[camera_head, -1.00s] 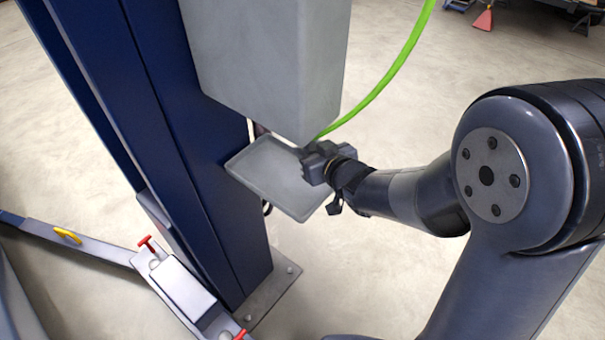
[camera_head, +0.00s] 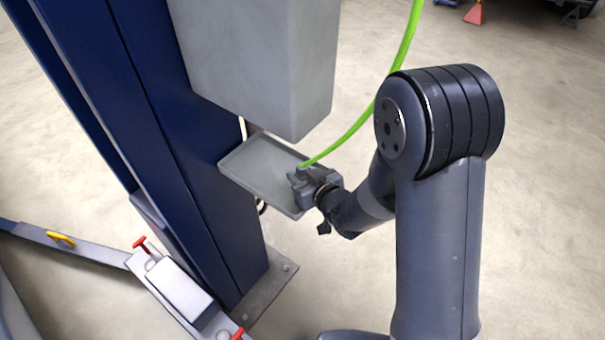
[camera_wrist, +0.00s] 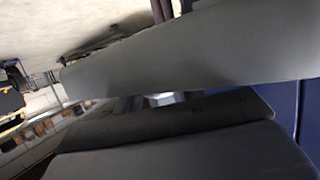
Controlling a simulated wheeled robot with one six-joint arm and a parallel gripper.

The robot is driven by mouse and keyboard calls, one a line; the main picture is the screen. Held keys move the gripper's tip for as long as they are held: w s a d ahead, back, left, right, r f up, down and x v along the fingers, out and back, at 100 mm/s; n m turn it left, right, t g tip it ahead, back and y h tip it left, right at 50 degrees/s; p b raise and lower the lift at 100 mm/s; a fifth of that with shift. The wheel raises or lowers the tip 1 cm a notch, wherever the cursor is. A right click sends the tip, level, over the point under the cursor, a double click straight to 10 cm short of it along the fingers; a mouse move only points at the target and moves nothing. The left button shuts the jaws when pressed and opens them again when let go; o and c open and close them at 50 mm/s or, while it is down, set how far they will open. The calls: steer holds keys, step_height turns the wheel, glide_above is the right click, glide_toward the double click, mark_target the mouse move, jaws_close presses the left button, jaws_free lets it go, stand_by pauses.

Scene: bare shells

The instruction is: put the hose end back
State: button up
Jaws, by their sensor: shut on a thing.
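The bright green hose (camera_head: 375,105) comes down from the top of the head view and curves to my gripper (camera_head: 299,183). My gripper is shut on the hose end (camera_head: 302,170), of which only the top by the hose shows; the jaws hide the rest. The gripper is at the right part of a shallow grey tray (camera_head: 250,170), below a tall grey box (camera_head: 262,60). I cannot tell whether the hose end touches the tray. In the wrist view, grey surfaces fill most of the picture, and the hose does not show.
A dark blue post (camera_head: 165,150) on a bolted base plate (camera_head: 262,300) stands left of the tray. A low lift arm (camera_head: 85,253) with red-topped pins lies at lower left. The floor right of the box is mostly clear.

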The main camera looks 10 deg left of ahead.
steer(key=shift+f+b, duration=0.3)
steer(key=shift+b, duration=0.2)
steer(key=shift+s+f+b, duration=0.1)
steer(key=shift+f+b, duration=0.2)
steer(key=shift+b, duration=0.15)
steer(key=o, duration=1.1)
steer(key=shift+s+d+f, duration=0.1)
steer(key=shift+f, duration=0.1)
steer(key=shift+r, duration=0.1)
